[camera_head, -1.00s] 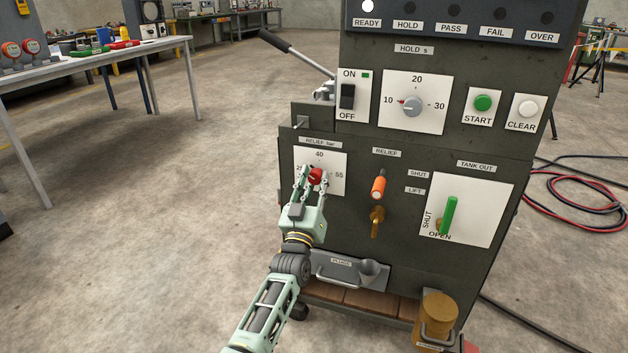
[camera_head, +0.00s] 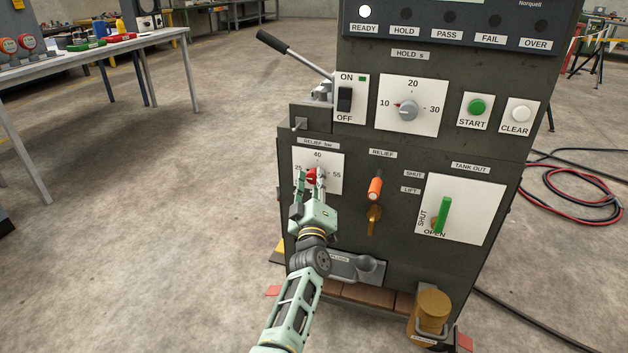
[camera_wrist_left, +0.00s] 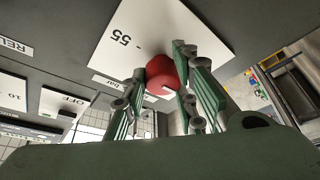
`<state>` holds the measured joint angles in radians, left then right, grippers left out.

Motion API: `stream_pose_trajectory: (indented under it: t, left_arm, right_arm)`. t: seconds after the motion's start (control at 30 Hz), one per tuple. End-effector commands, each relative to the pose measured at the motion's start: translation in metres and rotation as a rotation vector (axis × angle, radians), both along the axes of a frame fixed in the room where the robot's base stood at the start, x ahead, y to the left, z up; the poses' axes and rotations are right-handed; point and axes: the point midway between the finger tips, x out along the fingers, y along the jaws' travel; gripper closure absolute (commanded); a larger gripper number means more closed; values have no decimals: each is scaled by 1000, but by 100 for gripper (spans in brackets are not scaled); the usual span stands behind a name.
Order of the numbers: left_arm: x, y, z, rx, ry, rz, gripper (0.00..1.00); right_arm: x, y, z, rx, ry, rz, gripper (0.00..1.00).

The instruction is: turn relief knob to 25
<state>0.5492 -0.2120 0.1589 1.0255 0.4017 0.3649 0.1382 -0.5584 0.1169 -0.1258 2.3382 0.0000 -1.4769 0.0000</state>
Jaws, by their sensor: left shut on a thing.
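The red relief knob (camera_head: 312,175) sits on a white dial plate (camera_head: 331,160) marked 25, 40 and 55, under the label "RELIEF bar". My left gripper (camera_head: 311,182) is at the knob, shut on it from the front and below. In the left wrist view the red knob (camera_wrist_left: 160,76) shows between the two fingers (camera_wrist_left: 162,85), with the 55 mark on the plate (camera_wrist_left: 135,35) beside it. The fingers partly cover the knob, and I cannot read exactly where its pointer stands. My right gripper is not in view.
Right of the dial are an orange-handled relief lever (camera_head: 375,188) and a green tank-out handle (camera_head: 443,215). Above are the hold knob (camera_head: 408,110) and an on/off switch (camera_head: 345,98). A brass-coloured cylinder (camera_head: 433,308) stands low in front. Floor left of the cabinet is clear.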

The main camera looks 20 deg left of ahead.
Motion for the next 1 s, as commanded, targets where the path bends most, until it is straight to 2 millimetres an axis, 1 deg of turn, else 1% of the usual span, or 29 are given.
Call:
stream_pose_trajectory:
  t: [0.03,0.4,0.43,0.57,1.0]
  left_arm:
    - [1,-6,2,-6,0,-9,100]
    - [1,-6,3,-8,-3,-9,100]
    - [1,-6,3,-8,-3,-9,71]
    - [1,-5,3,-8,-3,-7,60]
    - [1,-1,2,-7,-2,-2,60]
  right_arm:
    - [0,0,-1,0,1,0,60]
    - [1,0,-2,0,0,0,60]
    - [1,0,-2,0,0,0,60]
    - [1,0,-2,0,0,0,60]
    - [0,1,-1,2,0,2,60]
